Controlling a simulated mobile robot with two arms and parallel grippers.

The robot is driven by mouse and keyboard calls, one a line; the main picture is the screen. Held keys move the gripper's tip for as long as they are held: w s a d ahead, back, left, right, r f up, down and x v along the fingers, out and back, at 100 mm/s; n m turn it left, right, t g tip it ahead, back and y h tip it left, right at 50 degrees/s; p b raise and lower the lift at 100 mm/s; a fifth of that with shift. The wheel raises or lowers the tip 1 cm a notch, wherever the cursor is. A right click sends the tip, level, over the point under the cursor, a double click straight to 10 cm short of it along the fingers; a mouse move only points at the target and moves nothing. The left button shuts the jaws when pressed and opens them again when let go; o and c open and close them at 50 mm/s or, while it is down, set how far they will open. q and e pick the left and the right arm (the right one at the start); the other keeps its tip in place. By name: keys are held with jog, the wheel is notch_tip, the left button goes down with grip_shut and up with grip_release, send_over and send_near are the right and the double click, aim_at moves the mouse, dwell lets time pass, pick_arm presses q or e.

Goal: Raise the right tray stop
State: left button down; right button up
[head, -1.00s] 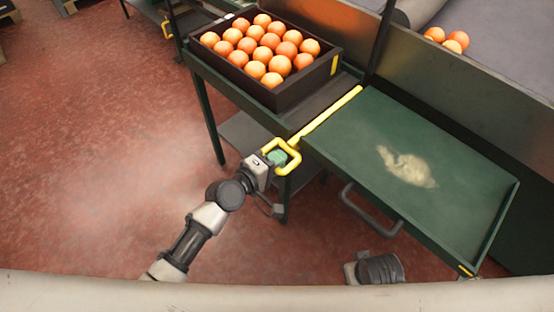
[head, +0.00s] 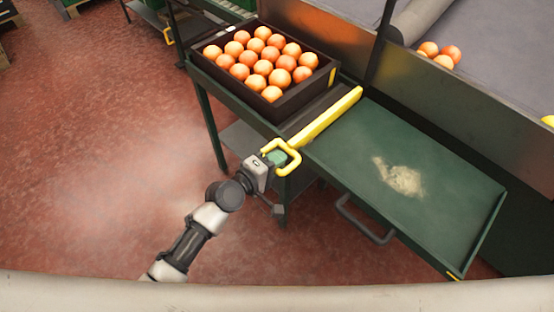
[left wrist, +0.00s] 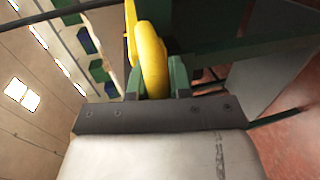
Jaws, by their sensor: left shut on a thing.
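The right tray stop is a yellow bar (head: 325,117) between the crate's shelf and the green tray (head: 345,150); a broad yellow face of it shows above the tray edge. Its yellow loop handle (head: 295,164) sticks out at the near end. My left gripper (head: 277,157) is shut on this handle. In the left wrist view the yellow handle (left wrist: 152,55) stands between the two green fingers of the left gripper (left wrist: 157,80). My right gripper is not in view.
A dark crate (head: 286,107) full of oranges stands on the shelf behind the stop. The green tray holds only a pale smudge (head: 400,178). A few oranges (head: 440,54) lie on the grey belt (head: 500,40) at the back right. Red floor is clear at left.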

pick_arm(q)
jog(key=shift+w+r, duration=0.15)
jog(key=shift+r, duration=0.2)
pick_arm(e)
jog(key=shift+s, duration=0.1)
pick_arm(q)
jog(key=c, duration=1.1)
grip_release()
jog(key=shift+o, duration=0.2)
jog(key=shift+f, duration=0.1)
jog(key=v, duration=1.1)
jog(key=shift+p, duration=0.3)
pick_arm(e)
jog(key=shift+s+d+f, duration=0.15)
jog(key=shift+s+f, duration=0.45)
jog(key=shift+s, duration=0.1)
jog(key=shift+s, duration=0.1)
